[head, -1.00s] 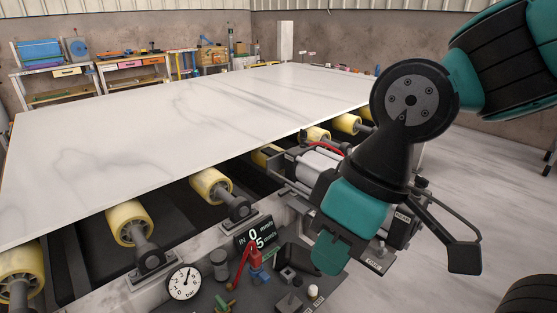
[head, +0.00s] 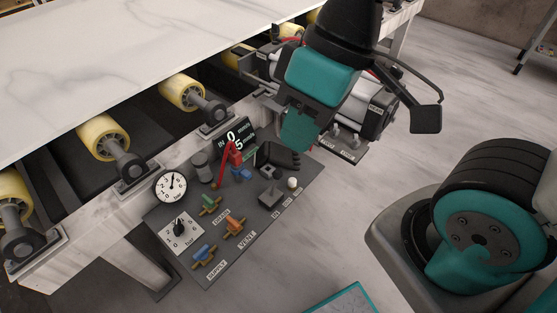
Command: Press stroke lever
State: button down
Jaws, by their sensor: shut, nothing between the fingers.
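My gripper (head: 298,132), with teal fingers, is shut and empty. It points down over the right end of the roller frame, beside a grey cylinder unit (head: 376,118). Small upright levers (head: 355,141) stand on a labelled plate just right of the fingertips; the labels are too small to read. A red-handled lever (head: 224,165) and a black stick control (head: 269,194) are on the dark control panel (head: 205,235), below and left of my gripper. I cannot tell which one is the stroke lever. No contact between my gripper and any lever is visible.
A white stone slab (head: 120,55) lies over yellow rollers (head: 103,137) at upper left. The panel carries a pressure gauge (head: 171,187), a dial (head: 181,229), a display (head: 235,137) and coloured valves (head: 203,253). The pale floor (head: 330,235) right of the panel is open.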

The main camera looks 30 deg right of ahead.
aim_at(277, 174)
jog(key=u, duration=2.9)
jog(key=k, duration=2.05)
jog(key=z, duration=1.9)
jog(key=i, duration=0.5)
jog(key=z, duration=0.15)
